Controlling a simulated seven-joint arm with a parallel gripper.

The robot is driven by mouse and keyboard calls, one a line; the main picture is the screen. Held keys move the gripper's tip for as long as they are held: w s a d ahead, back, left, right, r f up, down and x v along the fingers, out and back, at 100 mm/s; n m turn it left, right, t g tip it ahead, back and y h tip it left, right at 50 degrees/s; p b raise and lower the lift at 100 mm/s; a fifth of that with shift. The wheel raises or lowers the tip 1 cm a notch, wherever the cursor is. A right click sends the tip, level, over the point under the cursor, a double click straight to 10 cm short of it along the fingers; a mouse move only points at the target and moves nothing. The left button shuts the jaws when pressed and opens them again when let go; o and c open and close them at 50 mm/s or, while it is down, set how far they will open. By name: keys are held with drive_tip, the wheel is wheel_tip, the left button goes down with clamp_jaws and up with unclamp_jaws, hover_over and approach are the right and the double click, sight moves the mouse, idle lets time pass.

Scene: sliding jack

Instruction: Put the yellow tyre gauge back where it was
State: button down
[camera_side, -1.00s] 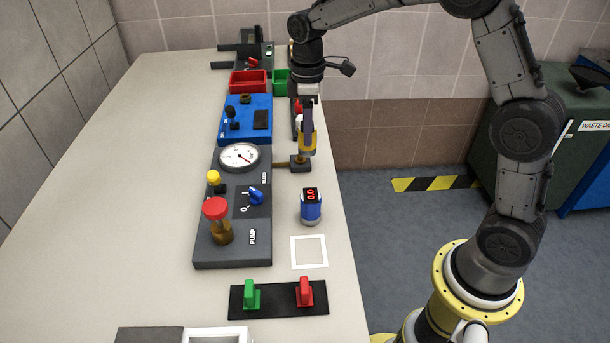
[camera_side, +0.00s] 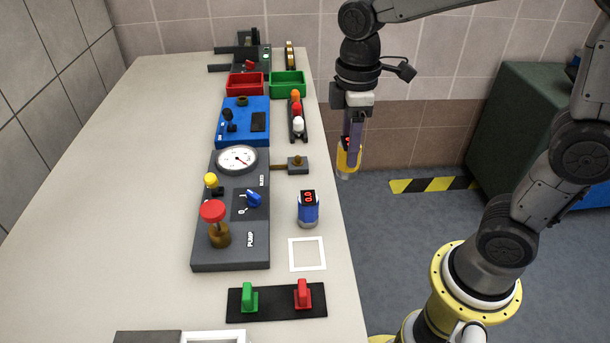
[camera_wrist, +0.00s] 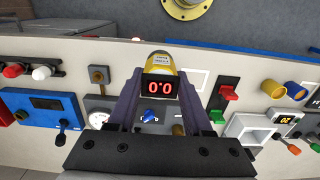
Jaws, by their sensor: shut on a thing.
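My gripper (camera_side: 350,146) is shut on the yellow tyre gauge (camera_side: 344,172) and holds it in the air just past the table's right edge. In the wrist view the yellow gauge (camera_wrist: 160,63) sits between both fingers, its red display reading 0.0. A blue gauge (camera_side: 308,210), also reading 0.0, stands upright on the table. A white square outline (camera_side: 323,254) is marked in front of it and looks empty. The brass-topped side fitting (camera_side: 298,167) of the pump unit is bare, apart from my gripper.
The pump unit (camera_side: 202,256) carries a dial (camera_side: 236,160) and a red knob (camera_side: 213,211). A panel with green and red switches (camera_side: 275,304) lies in front. Red (camera_side: 245,84) and green (camera_side: 287,84) bins stand at the back. The table's left side is clear.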

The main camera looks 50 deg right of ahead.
drive_tip(key=shift+w+a+f, duration=0.15)
drive_tip(key=shift+w+f, duration=1.45)
drive_tip(key=shift+f, duration=0.25)
drive_tip(key=shift+w+a+f, duration=0.2)
drive_tip(key=shift+w+f, duration=1.45)
drive_tip(key=shift+f, duration=0.2)
drive_tip(key=shift+w+a+f, duration=0.15)
drive_tip(key=shift+w+f, duration=1.45)
drive_tip(key=shift+f, duration=0.25)
drive_tip(key=shift+f, duration=0.2)
drive_tip(key=shift+c, duration=1.6)
unclamp_jaws()
drive_tip(key=shift+r, duration=0.15)
